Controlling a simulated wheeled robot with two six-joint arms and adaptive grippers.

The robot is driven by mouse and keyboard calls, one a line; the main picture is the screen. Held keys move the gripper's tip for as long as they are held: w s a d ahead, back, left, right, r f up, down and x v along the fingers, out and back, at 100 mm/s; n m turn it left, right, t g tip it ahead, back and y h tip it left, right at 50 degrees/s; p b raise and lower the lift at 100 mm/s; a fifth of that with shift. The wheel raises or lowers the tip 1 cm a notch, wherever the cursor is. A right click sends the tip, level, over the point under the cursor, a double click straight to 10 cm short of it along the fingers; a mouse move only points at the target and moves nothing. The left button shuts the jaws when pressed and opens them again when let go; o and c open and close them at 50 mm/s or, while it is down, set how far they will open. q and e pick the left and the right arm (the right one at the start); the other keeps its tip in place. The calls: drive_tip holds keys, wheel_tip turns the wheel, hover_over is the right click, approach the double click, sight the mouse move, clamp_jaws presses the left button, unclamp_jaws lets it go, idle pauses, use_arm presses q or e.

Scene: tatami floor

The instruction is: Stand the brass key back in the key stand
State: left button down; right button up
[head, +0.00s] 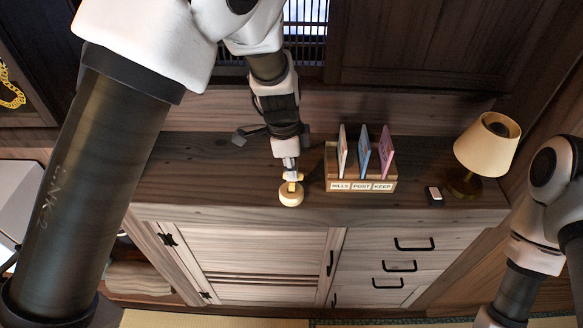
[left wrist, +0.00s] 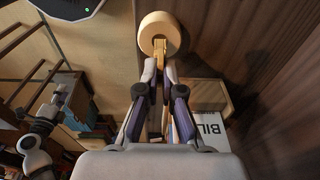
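The brass key (head: 292,187) is upright at the round pale wooden key stand (head: 291,197) near the cabinet top's front edge. My left gripper (head: 291,175) is above the stand, pointing down, with its fingers closed together on the key's upper part. In the left wrist view, the key (left wrist: 160,48) shows between the fingertips (left wrist: 160,68), its far end against the stand (left wrist: 158,22). I cannot tell how deep the key sits in the stand. My right arm shows at the right of the head view, but its gripper is out of view.
A wooden letter rack (head: 360,186) labelled BILLS, POST and KEEP stands just right of the stand, with several coloured cards. A small dark-and-white object (head: 434,195) and a lamp (head: 487,145) are farther right. The cabinet top left of the stand is mostly clear.

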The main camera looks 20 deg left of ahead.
use_arm(q)
drive_tip(key=shift+f+b, duration=0.9)
drive_tip(key=shift+f, duration=0.3)
idle(0.3)
drive_tip(key=c, duration=1.2)
unclamp_jaws()
drive_tip(key=shift+c, duration=0.2)
drive_tip(key=shift+r, duration=0.1)
